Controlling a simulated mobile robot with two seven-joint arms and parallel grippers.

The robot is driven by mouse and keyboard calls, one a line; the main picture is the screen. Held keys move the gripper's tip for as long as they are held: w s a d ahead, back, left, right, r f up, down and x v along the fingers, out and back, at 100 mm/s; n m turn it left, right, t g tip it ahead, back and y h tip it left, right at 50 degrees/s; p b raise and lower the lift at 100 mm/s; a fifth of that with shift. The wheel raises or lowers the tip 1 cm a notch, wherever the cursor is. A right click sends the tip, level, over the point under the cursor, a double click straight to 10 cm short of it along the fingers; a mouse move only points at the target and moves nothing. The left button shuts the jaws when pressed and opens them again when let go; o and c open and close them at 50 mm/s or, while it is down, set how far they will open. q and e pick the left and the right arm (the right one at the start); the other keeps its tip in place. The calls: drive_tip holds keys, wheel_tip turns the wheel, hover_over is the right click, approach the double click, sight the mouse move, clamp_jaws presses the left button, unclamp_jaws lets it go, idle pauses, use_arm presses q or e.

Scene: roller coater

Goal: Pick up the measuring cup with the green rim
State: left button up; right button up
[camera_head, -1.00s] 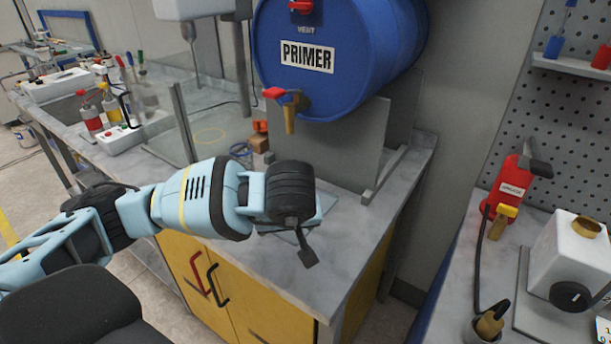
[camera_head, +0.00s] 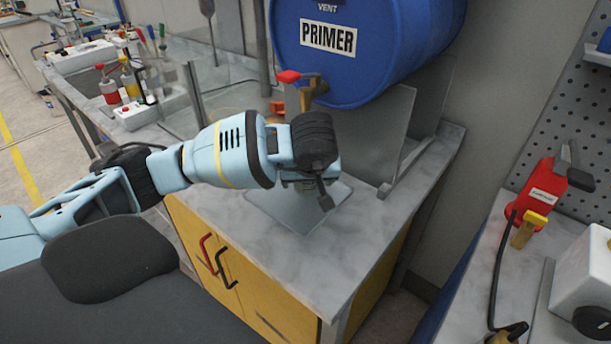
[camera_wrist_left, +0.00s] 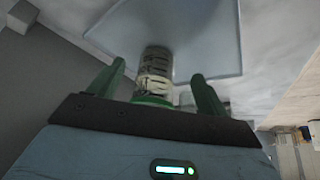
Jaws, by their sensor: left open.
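In the left wrist view, a clear measuring cup (camera_wrist_left: 155,72) with dark markings and a green rim (camera_wrist_left: 152,101) shows between the two fingers of my left gripper (camera_wrist_left: 162,88). The gripper is open, with visible gaps between the fingers and the cup. In the head view, my left gripper (camera_head: 322,197) is over the grey sheet (camera_head: 277,212) on the marble counter, below the drum tap. The cup is hidden there behind the gripper and wrist. My right gripper is not in view.
A blue PRIMER drum (camera_head: 365,45) with a brass tap (camera_head: 308,92) overhangs the counter (camera_head: 300,260) close behind the wrist. A clear upright panel (camera_head: 372,135) stands under it. Bottles (camera_head: 108,85) stand at the back left. The counter's front right is clear.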

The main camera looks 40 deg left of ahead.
use_arm(q)
drive_tip(key=shift+w+a, duration=0.95)
drive_tip(key=shift+w, duration=0.15)
drive_tip(key=shift+w+a, duration=0.9)
drive_tip(key=shift+w, duration=0.2)
drive_tip(key=shift+w+a+f, duration=0.15)
drive_tip(key=shift+w+f, duration=0.05)
drive_tip(key=shift+f, duration=0.3)
drive_tip(key=c, duration=1.2)
